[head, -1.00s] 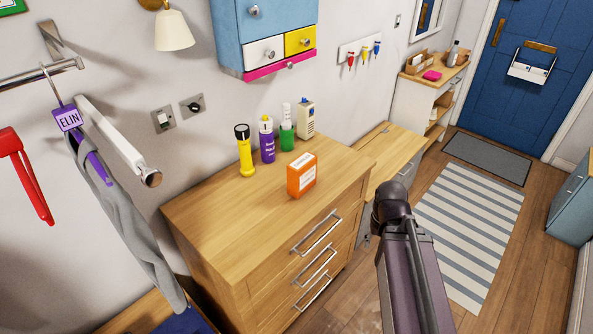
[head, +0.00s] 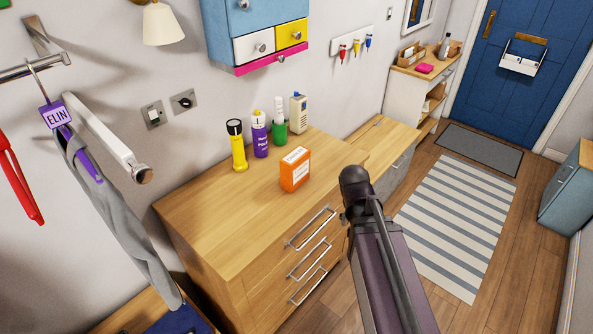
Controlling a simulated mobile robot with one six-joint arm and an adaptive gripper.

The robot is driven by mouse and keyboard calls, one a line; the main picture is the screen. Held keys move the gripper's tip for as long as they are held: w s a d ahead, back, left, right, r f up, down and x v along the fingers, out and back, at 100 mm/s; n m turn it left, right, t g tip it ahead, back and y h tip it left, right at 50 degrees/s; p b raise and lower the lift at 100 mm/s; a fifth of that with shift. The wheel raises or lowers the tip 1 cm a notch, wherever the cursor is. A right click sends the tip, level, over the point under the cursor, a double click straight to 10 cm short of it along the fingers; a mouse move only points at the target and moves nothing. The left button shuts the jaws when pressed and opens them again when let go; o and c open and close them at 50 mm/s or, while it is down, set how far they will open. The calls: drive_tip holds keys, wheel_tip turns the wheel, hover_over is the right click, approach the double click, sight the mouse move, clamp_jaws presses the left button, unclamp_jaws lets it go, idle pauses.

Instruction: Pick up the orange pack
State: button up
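The orange pack (head: 295,170) is a small upright box with a white label. My gripper is not visible in this view; only a dark joint and a purple-grey link of my arm show. Nothing covers the pack.
Behind the pack stand a yellow torch (head: 237,148), a purple bottle (head: 259,136), a green bottle (head: 279,128) and a cream device (head: 298,114). A blue wall cabinet (head: 225,38) hangs above. A grey garment (head: 115,205) hangs at left. Bare top lies left of the pack.

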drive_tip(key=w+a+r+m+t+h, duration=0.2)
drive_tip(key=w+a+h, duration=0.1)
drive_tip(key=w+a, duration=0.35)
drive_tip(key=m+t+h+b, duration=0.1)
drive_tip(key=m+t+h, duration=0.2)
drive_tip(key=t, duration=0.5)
approach(291, 158)
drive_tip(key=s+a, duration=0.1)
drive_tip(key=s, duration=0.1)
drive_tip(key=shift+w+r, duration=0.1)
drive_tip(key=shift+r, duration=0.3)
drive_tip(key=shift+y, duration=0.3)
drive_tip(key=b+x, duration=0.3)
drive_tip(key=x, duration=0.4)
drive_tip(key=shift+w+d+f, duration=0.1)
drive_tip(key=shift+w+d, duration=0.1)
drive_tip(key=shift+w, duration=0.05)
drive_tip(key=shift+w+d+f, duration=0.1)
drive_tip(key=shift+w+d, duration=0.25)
